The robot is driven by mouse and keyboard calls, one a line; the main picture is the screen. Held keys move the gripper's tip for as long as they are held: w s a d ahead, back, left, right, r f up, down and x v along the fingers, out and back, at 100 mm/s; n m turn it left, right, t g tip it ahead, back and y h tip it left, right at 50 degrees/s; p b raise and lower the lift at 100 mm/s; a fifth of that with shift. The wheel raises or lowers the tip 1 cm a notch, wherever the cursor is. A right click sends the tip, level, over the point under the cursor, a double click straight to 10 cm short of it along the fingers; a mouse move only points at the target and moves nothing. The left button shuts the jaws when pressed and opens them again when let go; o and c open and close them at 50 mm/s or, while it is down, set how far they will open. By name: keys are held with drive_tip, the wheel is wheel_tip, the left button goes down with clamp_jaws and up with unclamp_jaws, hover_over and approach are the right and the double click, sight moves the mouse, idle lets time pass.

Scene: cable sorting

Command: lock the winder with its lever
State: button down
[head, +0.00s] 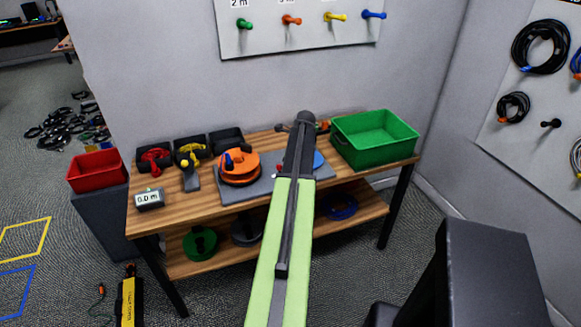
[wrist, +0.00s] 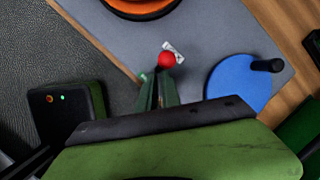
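The winder stands on a grey base plate (head: 262,190) on the wooden table. It has an orange disc (head: 240,168) at the left and a blue disc (head: 318,160) at the right, partly hidden by my arm. In the wrist view, the blue disc (wrist: 236,84) carries a black handle. The lever's red ball (wrist: 166,59) shows between the discs, beside a small white label. My gripper (wrist: 158,88) is just short of the ball in the wrist view; its narrow fingers are close together. Whether they touch the lever cannot be told. My arm hides the gripper in the head view.
A green bin (head: 375,138) stands at the table's right end. Several black trays (head: 190,150) line the back left, with a length display (head: 150,198) in front. A red bin (head: 97,170) is left of the table. Pegs and hanging cables are on the walls.

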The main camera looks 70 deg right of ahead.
drive_tip(key=shift+s+d, duration=0.1)
drive_tip(key=shift+s, duration=0.15)
drive_tip(key=shift+s+r, duration=0.1)
drive_tip(key=shift+s, duration=0.15)
drive_tip(key=shift+r+p, duration=0.65)
drive_tip(key=shift+r, duration=0.1)
drive_tip(key=shift+s, duration=0.1)
drive_tip(key=s+d+r+p, duration=0.3)
drive_tip(key=s+r+p, duration=0.1)
drive_tip(key=r+p, duration=0.6)
drive_tip(key=shift+d+r, duration=0.15)
drive_tip(key=shift+r, duration=0.1)
